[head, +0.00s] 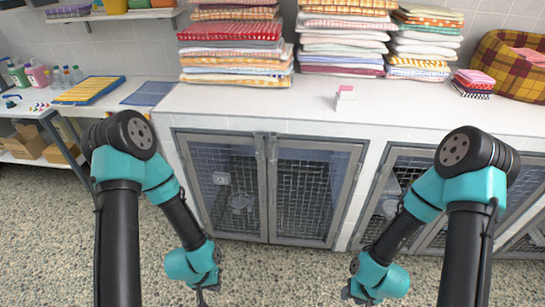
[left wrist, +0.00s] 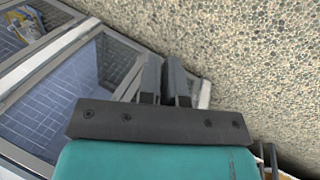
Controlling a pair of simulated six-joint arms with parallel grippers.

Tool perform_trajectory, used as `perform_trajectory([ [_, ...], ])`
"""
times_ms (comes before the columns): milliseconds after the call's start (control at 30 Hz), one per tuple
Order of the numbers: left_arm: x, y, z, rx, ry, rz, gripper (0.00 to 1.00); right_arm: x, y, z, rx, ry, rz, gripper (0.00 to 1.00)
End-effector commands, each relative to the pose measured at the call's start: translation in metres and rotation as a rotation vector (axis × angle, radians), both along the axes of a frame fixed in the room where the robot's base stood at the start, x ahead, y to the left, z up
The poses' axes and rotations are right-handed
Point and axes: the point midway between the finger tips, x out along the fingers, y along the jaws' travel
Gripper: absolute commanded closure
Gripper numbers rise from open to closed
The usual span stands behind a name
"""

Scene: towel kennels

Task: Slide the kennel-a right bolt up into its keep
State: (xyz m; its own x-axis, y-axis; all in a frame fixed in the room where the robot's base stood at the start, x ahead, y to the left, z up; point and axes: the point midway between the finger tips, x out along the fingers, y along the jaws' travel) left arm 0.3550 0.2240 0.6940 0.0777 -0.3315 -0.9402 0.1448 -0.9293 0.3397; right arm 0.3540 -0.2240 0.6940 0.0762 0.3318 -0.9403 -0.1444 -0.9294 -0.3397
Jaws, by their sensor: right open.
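The middle kennel has two mesh doors in grey frames, a left door (head: 225,190) and a right door (head: 312,190), shut against each other. Dark upright fittings show at the top of their meeting edges (head: 267,150), but the bolt is too small to tell apart. My left gripper (head: 205,297) is low in front of the left door, pointing down near the floor. In the left wrist view its two fingers (left wrist: 166,75) are close together with nothing seen between them. My right gripper (head: 356,296) is open and low, right of the right door.
More kennel doors (head: 405,180) are behind my right arm. The pebbled floor (head: 275,280) between my grippers is clear.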

Motion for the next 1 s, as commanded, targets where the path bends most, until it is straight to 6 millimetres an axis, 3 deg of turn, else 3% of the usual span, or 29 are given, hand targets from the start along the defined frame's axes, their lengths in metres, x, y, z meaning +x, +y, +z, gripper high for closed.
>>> perform_trajectory([
  [167, 0.026, -0.005, -0.004, 0.012, -0.073, 0.028, 0.77, 0.0, 0.0, 0.0, 0.0, 0.0, 0.0, 0.57],
  [267, 0.063, -0.014, -0.006, 0.029, -0.183, 0.069, 0.67, 0.0, 0.0, 0.0, 0.0, 0.0, 0.0, 0.57],
  [400, 0.135, -0.033, -0.002, 0.044, -0.408, 0.157, 0.54, 0.0, 0.0, 0.0, 0.0, 0.0, 0.0, 0.57],
  [467, 0.166, -0.044, 0.004, 0.045, -0.515, 0.199, 0.53, 0.0, 0.0, 0.0, 0.0, 0.0, 0.0, 0.57],
  [600, 0.231, -0.069, 0.027, 0.031, -0.762, 0.297, 0.53, 0.0, 0.0, 0.0, 0.0, 0.0, 0.0, 0.57],
  [800, 0.3, -0.111, 0.074, -0.027, -1.108, 0.435, 0.53, 0.0, 0.0, 0.0, 0.0, 0.0, 0.0, 0.57],
  [1000, 0.328, -0.14, 0.112, -0.088, -1.337, 0.531, 0.53, 0.0, 0.0, 0.0, 0.0, 0.0, 0.0, 0.57],
])
